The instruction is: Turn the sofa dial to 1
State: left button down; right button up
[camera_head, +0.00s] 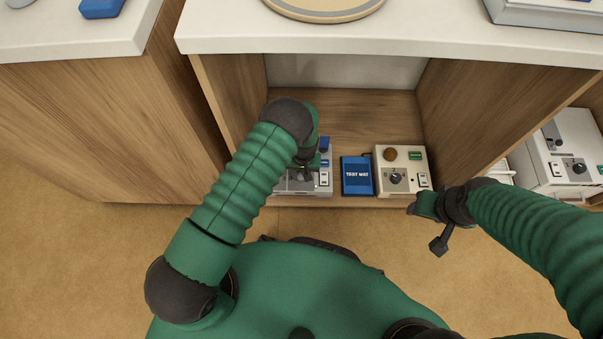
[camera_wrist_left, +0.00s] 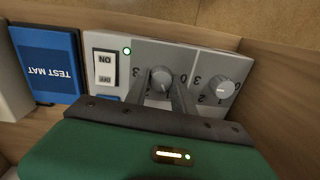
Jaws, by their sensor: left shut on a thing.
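A grey control panel (camera_head: 322,187) sits on the low cabinet shelf, partly hidden under my left arm. In the left wrist view the panel (camera_wrist_left: 140,47) shows two grey dials with numbers around them. My left gripper (camera_wrist_left: 160,82) is shut on the dial (camera_wrist_left: 161,77) nearer the switch, one finger on each side; its pointer setting cannot be read. The other dial (camera_wrist_left: 219,87) is free. Which dial is the sofa's cannot be read. In the head view my left gripper (camera_head: 305,171) is over the panel. My right gripper (camera_head: 426,226) is open and empty in front of the cabinet.
A white ON switch (camera_wrist_left: 104,69) and a lit green lamp (camera_wrist_left: 127,51) are on the panel. A blue test mat (camera_head: 357,175) and a cream box (camera_head: 402,157) with a black dial stand to its right. Cabinet walls bound the shelf; a counter (camera_head: 400,38) overhangs it.

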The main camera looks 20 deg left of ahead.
pick_arm(q)
jog(key=shift+w, duration=0.1)
jog(key=c, duration=1.1)
grip_release()
jog(key=shift+o, duration=0.2)
jog(key=shift+r, duration=0.15)
jog(key=r+p, duration=0.4)
jog(key=r, duration=0.3)
jog(key=shift+d+r, duration=0.15)
jog(key=shift+d, duration=0.05)
